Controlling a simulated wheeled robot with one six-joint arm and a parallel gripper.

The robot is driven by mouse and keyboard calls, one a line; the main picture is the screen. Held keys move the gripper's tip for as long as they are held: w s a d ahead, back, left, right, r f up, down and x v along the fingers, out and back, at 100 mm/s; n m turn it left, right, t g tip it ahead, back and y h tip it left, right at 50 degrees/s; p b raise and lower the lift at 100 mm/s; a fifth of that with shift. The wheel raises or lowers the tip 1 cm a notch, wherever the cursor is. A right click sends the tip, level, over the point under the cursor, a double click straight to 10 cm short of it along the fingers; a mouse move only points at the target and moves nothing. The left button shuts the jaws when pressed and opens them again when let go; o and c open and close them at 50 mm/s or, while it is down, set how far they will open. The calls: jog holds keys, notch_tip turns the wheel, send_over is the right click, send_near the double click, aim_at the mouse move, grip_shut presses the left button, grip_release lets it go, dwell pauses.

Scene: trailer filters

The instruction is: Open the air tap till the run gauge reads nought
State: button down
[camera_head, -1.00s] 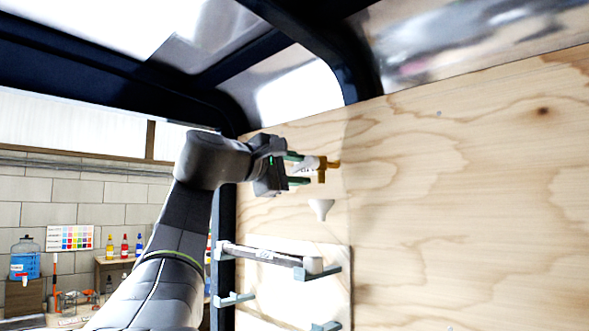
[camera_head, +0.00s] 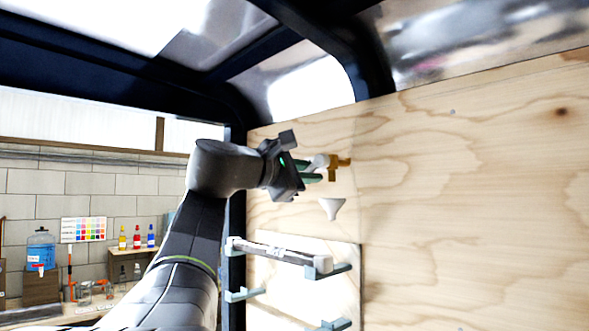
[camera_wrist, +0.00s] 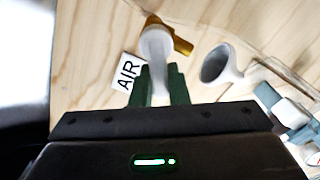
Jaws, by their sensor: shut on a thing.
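The air tap is a brass body (camera_head: 334,168) on the plywood wall with a pale grey-white lever (camera_head: 319,162). In the wrist view the brass body (camera_wrist: 182,46) lies just beyond the fingertips, and the lever (camera_wrist: 157,48) runs back between the green fingers. My gripper (camera_head: 312,172) is shut on the lever and tilted; its fingers also show in the wrist view (camera_wrist: 160,82). A white "AIR" label (camera_wrist: 127,73) is beside the tap. I can make out no run gauge in either view.
A white funnel-shaped outlet (camera_head: 331,208) sits on the wall below the tap, close right of the fingers in the wrist view (camera_wrist: 219,65). Lower, a tube (camera_head: 285,255) lies on grey brackets. The wall to the right is clear.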

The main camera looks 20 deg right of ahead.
jog(key=c, duration=1.4)
grip_release()
